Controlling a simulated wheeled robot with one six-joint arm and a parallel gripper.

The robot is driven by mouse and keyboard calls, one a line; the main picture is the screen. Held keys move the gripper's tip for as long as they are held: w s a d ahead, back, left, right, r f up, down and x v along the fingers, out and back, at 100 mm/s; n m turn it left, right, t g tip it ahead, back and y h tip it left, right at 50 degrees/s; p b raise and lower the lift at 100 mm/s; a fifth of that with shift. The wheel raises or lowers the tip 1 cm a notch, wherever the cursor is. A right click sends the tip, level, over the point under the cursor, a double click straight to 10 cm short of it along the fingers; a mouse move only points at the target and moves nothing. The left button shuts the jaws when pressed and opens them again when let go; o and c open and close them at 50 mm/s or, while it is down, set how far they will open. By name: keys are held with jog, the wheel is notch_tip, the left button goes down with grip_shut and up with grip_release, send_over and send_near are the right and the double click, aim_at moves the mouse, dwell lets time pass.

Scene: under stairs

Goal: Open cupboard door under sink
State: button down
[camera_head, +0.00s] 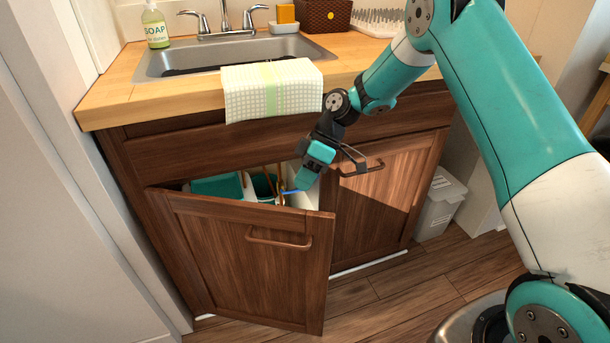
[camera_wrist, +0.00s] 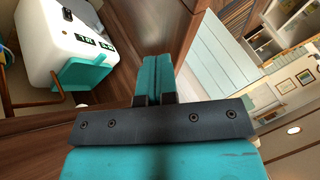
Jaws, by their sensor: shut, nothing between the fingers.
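The left cupboard door (camera_head: 240,262) under the sink stands partly open, swung out from its left side, with a horizontal handle (camera_head: 278,238) near its top. The right cupboard door (camera_head: 385,195) is closed and has its own handle (camera_head: 362,168). My gripper (camera_head: 306,180) is at the gap between the open door and the cabinet, near the door's upper free corner. In the wrist view its teal fingers (camera_wrist: 155,75) are together with nothing between them. Brown wood close to the fingertips shows there. Whether they touch the door I cannot tell.
Inside the cupboard are a teal bin (camera_head: 218,186) and a white box with teal parts (camera_wrist: 75,45). A towel (camera_head: 272,90) hangs over the counter edge (camera_head: 110,105). A grey bin (camera_head: 440,205) stands right of the cabinet. Floor in front is clear.

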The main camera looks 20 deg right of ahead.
jog(key=x, duration=0.6)
jog(key=shift+f+b, duration=0.25)
jog(key=shift+b, duration=0.1)
jog(key=shift+s+a, duration=0.15)
